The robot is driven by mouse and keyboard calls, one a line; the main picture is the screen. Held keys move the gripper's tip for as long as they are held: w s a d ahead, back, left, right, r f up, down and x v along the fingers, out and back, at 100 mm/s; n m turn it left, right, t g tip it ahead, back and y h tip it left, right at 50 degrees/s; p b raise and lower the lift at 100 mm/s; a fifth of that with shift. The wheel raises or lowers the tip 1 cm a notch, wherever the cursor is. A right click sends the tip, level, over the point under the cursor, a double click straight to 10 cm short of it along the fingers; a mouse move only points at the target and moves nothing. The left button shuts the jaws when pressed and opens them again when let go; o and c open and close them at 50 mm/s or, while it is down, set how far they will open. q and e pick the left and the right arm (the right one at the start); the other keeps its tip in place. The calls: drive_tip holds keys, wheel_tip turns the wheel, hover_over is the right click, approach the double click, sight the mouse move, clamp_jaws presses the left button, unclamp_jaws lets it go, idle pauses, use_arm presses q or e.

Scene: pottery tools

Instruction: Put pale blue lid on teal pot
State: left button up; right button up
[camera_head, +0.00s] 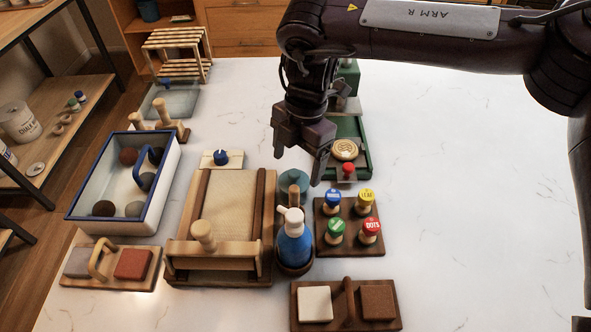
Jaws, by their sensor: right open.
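A round teal thing (286,179), which looks like the teal pot, stands mid-table behind a blue bottle. The bottle and a brown upright piece partly hide it, so I cannot tell whether anything covers it. I cannot clearly make out the pale blue lid. A pale, glassy blue-grey piece (180,103) with a blue knob lies at the back left, but I cannot tell if it is the lid. My right gripper (298,172) points down with its fingers apart and empty, appearing just above the teal thing. My left gripper is out of view.
The blue pump bottle (294,246) stands beside a wooden slab roller (222,215). Stamps stand on a brown board (349,240) to the right. A blue-rimmed tray (75,205) is at left and a green board (358,132) behind. The right side of the table is clear.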

sight(301, 175)
wheel_tip(301, 175, up, 9)
drive_tip(key=shift+w+d, duration=0.45)
drive_tip(key=shift+f, duration=0.15)
